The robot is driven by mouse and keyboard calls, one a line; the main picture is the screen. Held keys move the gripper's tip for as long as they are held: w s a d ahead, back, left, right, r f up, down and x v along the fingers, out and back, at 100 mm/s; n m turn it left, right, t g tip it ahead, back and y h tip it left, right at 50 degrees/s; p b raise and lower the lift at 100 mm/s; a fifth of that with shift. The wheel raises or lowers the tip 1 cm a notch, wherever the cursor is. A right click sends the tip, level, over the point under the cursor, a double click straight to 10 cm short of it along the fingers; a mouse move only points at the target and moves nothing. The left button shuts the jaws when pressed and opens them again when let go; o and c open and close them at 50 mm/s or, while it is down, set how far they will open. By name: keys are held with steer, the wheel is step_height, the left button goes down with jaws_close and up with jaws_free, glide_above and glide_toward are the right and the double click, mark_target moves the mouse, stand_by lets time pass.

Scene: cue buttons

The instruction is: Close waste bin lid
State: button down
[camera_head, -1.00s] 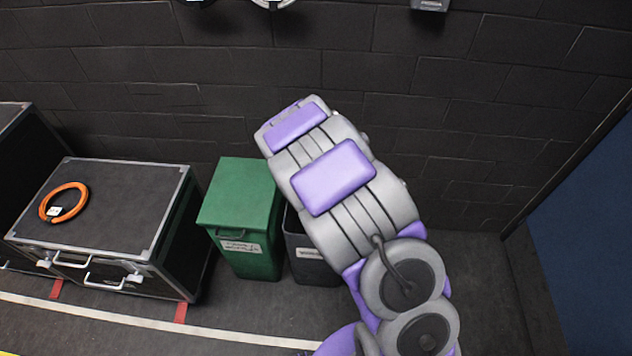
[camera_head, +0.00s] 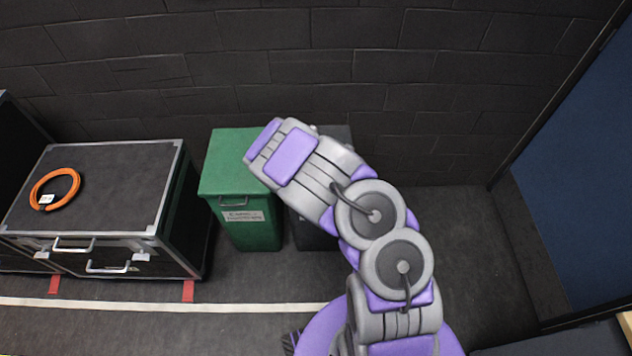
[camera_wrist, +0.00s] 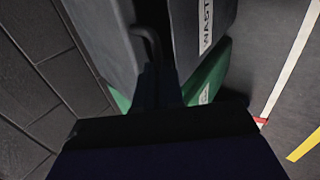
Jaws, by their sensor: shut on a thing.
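The dark grey waste bin (camera_head: 312,232) stands right of a green bin, mostly hidden behind my arm. A strip of its grey lid (camera_head: 338,133) shows beyond my arm, about level with the green lid. In the wrist view the lid (camera_wrist: 100,40) meets the bin's labelled front (camera_wrist: 190,45) along an edge, and it looks down or nearly so. A dark curved handle (camera_wrist: 147,38) sits at that edge. My gripper (camera_wrist: 155,78) is at the handle and appears shut on it; the dark fingers hide the exact contact. The head view does not show the fingers.
The green bin (camera_head: 232,160) stands close at the left, its lid down. Farther left is a black case (camera_head: 100,190) with an orange ring (camera_head: 55,188) on top. A brick wall is behind. Floor is open at the right, before a blue panel (camera_head: 575,170).

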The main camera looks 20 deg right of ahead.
steer(key=c, duration=1.7)
jaws_free()
steer(key=shift+s+a, duration=0.1)
steer(key=shift+a, duration=0.25)
steer(key=shift+c, duration=0.2)
steer(key=shift+o, duration=0.6)
steer(key=shift+a+r, duration=0.1)
steer(key=shift+a, duration=0.05)
steer(key=o, duration=0.5)
steer(key=shift+d, duration=0.95)
steer(key=shift+c, duration=0.2)
steer(key=p+v, duration=1.7)
steer(key=p, duration=0.2)
steer(key=shift+p, duration=0.4)
steer(key=shift+a, duration=0.1)
